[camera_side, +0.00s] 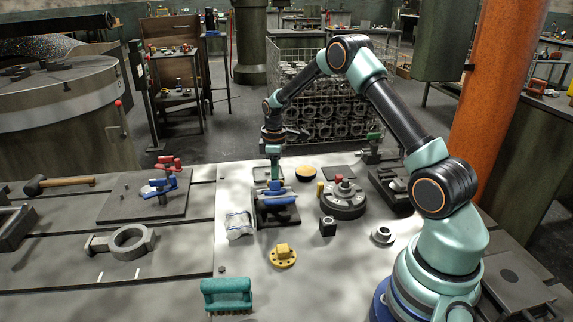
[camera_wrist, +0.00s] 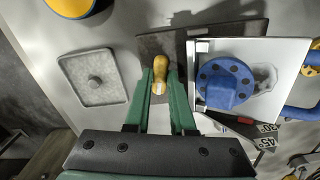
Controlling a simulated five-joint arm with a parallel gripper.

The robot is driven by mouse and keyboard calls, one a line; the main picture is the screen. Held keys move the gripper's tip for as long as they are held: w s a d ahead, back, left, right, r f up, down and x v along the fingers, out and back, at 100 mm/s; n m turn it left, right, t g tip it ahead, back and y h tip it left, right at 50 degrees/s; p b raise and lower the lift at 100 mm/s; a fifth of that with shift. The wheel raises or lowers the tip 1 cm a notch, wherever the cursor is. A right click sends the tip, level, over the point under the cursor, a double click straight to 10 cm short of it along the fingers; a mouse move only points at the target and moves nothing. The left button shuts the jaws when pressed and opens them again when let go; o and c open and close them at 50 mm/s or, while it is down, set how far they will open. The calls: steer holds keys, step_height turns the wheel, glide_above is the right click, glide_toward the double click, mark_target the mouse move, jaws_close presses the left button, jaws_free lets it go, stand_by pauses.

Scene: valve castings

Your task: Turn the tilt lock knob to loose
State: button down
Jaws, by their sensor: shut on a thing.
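A small yellow-brown lever-like knob (camera_wrist: 160,72) with a pale end sits between the green fingers of my gripper (camera_wrist: 161,85) in the wrist view. The fingers are shut on it. I take it to be the tilt lock knob; I see no loose or tight mark. Right beside it is a pale plate (camera_wrist: 276,52) bearing a round blue part (camera_wrist: 226,84). A scale (camera_wrist: 265,127) marked 30 and 45 shows at its lower edge. In the side view my gripper (camera_side: 273,176) points down at the dark-based fixture with blue parts (camera_side: 275,192); the knob is hidden there.

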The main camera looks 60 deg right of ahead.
stand_by(0.3)
steer(key=c, duration=0.8)
jaws_free()
steer(key=shift+o, duration=0.2)
